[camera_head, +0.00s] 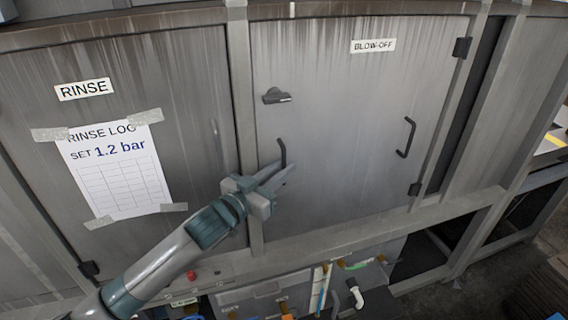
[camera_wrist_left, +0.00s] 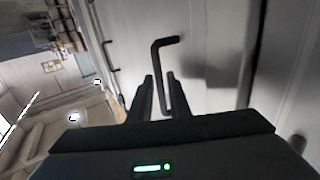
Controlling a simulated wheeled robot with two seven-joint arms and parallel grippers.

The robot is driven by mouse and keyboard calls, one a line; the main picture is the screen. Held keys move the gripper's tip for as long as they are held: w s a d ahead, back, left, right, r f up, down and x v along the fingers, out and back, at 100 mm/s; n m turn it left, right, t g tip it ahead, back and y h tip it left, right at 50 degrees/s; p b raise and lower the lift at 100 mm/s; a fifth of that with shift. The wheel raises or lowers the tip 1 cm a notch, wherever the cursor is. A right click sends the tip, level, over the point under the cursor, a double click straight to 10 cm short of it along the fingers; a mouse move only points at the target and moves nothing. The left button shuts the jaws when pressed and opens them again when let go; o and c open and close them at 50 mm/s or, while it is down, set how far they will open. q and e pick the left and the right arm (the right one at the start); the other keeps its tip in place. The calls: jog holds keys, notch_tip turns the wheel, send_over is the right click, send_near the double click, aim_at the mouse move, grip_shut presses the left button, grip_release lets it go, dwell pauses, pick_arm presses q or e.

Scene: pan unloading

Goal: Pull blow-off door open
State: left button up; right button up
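The blow-off door (camera_head: 345,115) is a grey, streaked metal panel with a "BLOW-OFF" label (camera_head: 373,45). It looks closed in its frame. A dark bar handle (camera_head: 283,153) is at its left edge, below a dark latch knob (camera_head: 277,96). My left gripper (camera_head: 279,172) is at the lower end of this handle. In the left wrist view the handle (camera_wrist_left: 156,62) runs down between the two fingers (camera_wrist_left: 160,78), with a gap visible beside it, so the gripper looks open around it. Whether a finger touches it I cannot tell. My right gripper is not in view.
A second bar handle (camera_head: 407,138) and dark hinges (camera_head: 462,47) are on the door's right side. The rinse panel (camera_head: 190,80) with a taped log sheet (camera_head: 117,170) is to the left. Below the frame ledge are bins and a white pipe fitting (camera_head: 355,293).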

pick_arm(q)
jog(key=shift+w+d, duration=0.3)
jog(key=shift+w, duration=0.05)
grip_shut()
jog(key=shift+s, duration=0.15)
